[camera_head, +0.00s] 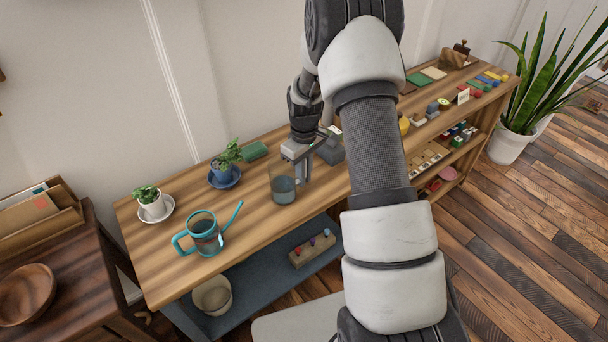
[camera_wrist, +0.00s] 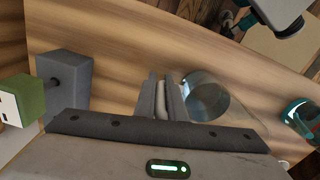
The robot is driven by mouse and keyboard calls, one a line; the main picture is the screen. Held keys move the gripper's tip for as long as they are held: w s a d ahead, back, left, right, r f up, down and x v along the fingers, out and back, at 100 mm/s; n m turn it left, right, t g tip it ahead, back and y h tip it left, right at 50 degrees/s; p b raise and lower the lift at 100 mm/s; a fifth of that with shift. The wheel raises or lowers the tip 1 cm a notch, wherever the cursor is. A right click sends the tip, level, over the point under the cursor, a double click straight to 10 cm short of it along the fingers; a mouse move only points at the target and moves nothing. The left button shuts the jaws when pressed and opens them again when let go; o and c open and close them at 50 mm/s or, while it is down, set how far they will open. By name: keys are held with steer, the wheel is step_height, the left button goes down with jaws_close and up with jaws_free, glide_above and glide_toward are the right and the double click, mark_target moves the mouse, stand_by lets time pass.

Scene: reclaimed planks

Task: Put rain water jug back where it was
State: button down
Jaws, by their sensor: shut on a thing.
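The rain water jug (camera_head: 283,188) is a clear glass jug with bluish water in its lower part. It is upright at the wooden shelf top, near its front edge; I cannot tell whether its base touches the wood. My gripper (camera_head: 299,158) reaches down at the jug's right side and is shut on its handle. In the wrist view the jug (camera_wrist: 206,96) is just right of my gripper (camera_wrist: 161,100), with the pale handle between the two fingers.
A teal watering can (camera_head: 205,234) stands left of the jug, its spout pointing toward it. A grey box (camera_wrist: 66,82) is close on the gripper's other side.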

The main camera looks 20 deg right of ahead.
steer(key=c, duration=1.8)
jaws_free()
steer(key=shift+r, duration=0.1)
